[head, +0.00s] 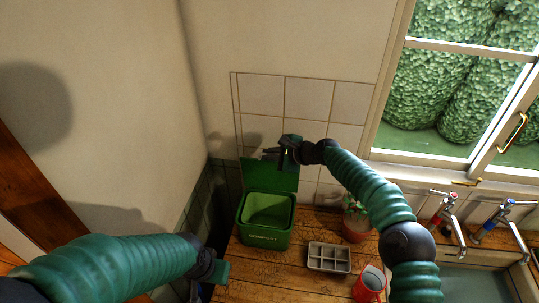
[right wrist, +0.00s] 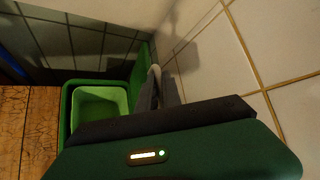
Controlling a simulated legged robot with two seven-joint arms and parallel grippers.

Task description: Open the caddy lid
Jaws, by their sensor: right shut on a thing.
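The green caddy (head: 266,238) stands on the wooden worktop near the corner, with a lighter green inner bin showing inside. Its lid (head: 270,177) is raised to about upright at the back, near the tiled wall. My right gripper (head: 272,153) is at the lid's top edge, shut on the lid. In the right wrist view the fingers (right wrist: 160,88) reach the lid (right wrist: 139,74), and the open caddy (right wrist: 66,118) lies to the left. My left gripper (head: 222,271) is low in the head view, left of the caddy; its fingers do not show clearly.
The sink with two taps (head: 447,212) is further right. Tiled wall (head: 262,96) is close behind the lid.

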